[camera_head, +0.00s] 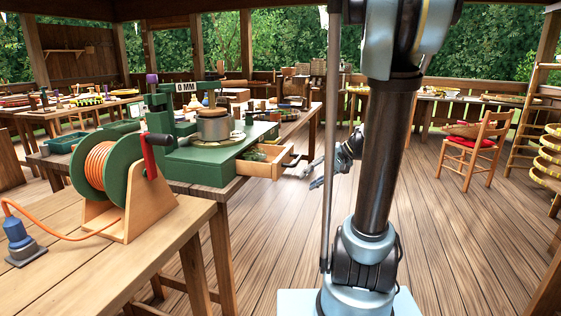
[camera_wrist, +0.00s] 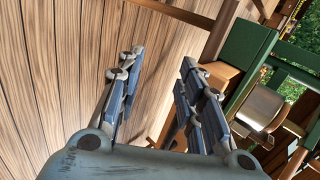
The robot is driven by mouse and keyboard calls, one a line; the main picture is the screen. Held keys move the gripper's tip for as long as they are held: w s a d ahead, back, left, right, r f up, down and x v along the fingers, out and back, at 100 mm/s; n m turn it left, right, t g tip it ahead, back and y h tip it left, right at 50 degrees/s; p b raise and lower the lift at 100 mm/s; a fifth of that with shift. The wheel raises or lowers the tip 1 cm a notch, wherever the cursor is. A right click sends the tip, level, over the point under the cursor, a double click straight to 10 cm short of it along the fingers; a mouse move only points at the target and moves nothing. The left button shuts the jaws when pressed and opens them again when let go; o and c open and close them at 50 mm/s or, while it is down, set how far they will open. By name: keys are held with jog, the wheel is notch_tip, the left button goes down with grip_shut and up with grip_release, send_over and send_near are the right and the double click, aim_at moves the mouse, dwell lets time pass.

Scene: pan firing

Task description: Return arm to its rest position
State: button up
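My gripper (camera_wrist: 158,88) is open and empty in the wrist view. Its two fingers stand well apart, with wooden floor showing between them. In the head view my gripper (camera_head: 318,178) is small and partly hidden behind my arm column, out over the floor just right of the green bench unit. The green unit (camera_head: 208,160) carries a metal pan (camera_head: 214,125) with a lid and wooden knob. The pan also shows tilted by the camera angle in the wrist view (camera_wrist: 262,105). A wooden drawer (camera_head: 262,162) in the unit stands open with greenery inside.
A green cable reel (camera_head: 105,178) with orange cable stands on the near left table (camera_head: 75,270), with a blue plug (camera_head: 20,240) beside it. A chair with a red seat (camera_head: 475,145) stands at the right. The floor (camera_head: 445,225) in the middle and right is clear.

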jog(key=s+d+f+n+h, duration=0.1)
jog(key=s+d+f+h, duration=0.3)
jog(key=s, duration=0.5)
jog(key=s+d+f+n+h, duration=0.2)
jog(key=s+d+f+h, duration=0.1)
jog(key=s, duration=0.7)
jog(key=shift+s+d+f+h, duration=0.2)
jog(key=shift+d+f+h, duration=0.2)
jog(key=shift+f+h, duration=0.55)
jog(key=shift+r, duration=0.1)
jog(key=shift+w+f, duration=0.2)
jog(key=shift+w, duration=0.15)
